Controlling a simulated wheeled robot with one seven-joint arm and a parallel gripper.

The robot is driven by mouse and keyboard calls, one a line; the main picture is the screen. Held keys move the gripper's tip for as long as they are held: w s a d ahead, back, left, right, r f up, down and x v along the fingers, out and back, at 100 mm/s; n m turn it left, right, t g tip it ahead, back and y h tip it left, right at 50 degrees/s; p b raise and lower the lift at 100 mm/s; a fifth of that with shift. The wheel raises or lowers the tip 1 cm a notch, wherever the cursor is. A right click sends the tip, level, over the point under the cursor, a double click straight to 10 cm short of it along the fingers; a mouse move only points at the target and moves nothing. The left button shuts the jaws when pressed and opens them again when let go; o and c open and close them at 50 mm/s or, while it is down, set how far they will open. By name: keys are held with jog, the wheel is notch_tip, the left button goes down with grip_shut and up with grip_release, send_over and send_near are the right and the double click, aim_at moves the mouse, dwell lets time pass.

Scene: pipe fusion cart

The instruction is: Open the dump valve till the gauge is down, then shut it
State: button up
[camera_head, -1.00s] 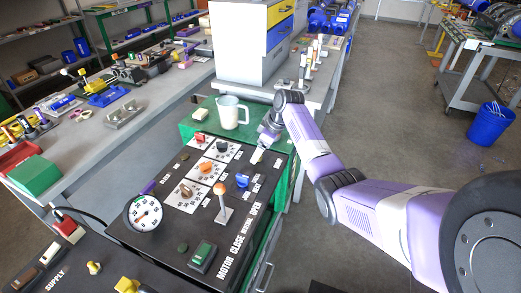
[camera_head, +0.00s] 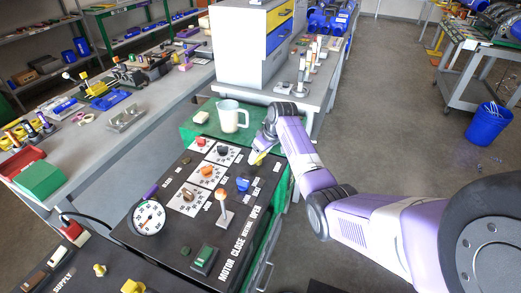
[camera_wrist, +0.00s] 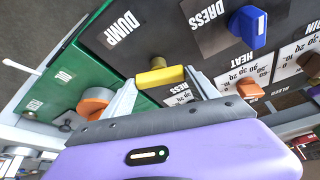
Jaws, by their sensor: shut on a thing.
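The yellow dump valve handle (camera_wrist: 158,77) sits beside the DUMP label (camera_wrist: 123,30) in the wrist view. My gripper (camera_wrist: 161,79) is shut on this handle, with one finger at each end. In the head view my gripper (camera_head: 262,150) is at the panel's far right corner, and a bit of the yellow handle (camera_head: 260,158) shows under it. The round white gauge (camera_head: 149,217) is at the panel's left edge. Its needle is too small to read surely.
A blue knob (camera_wrist: 247,27) stands by the DRESS label, near the handle. An orange-tipped lever (camera_head: 222,201) rises from the panel (camera_head: 178,240). A white jug (camera_head: 232,114) and a pale block (camera_head: 201,117) stand on the green surface behind. Open floor lies right.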

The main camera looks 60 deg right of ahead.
jog(key=m, duration=0.1)
jog(key=m+p, duration=0.1)
jog(key=h, duration=0.1)
jog(key=shift+w+a+r+m+p, duration=0.25)
jog(key=shift+w+a+m+p, duration=0.05)
jog(key=shift+m, duration=0.1)
jog(key=m+g+h+p, duration=0.1)
jog(key=m, duration=0.2)
jog(key=shift+a+f+m, duration=0.1)
jog(key=shift+m, duration=0.2)
jog(key=m+g+h, duration=0.1)
jog(key=m, duration=0.3)
jog(key=shift+w+f+b, duration=0.1)
jog(key=shift+f+b, duration=0.05)
jog(key=shift+b, duration=0.25)
jog(key=shift+m+g+b, duration=0.4)
jog(key=shift+m+g, duration=0.3)
jog(key=shift+m, duration=0.5)
jog(key=o, duration=1.4)
jog(key=shift+c, duration=0.2)
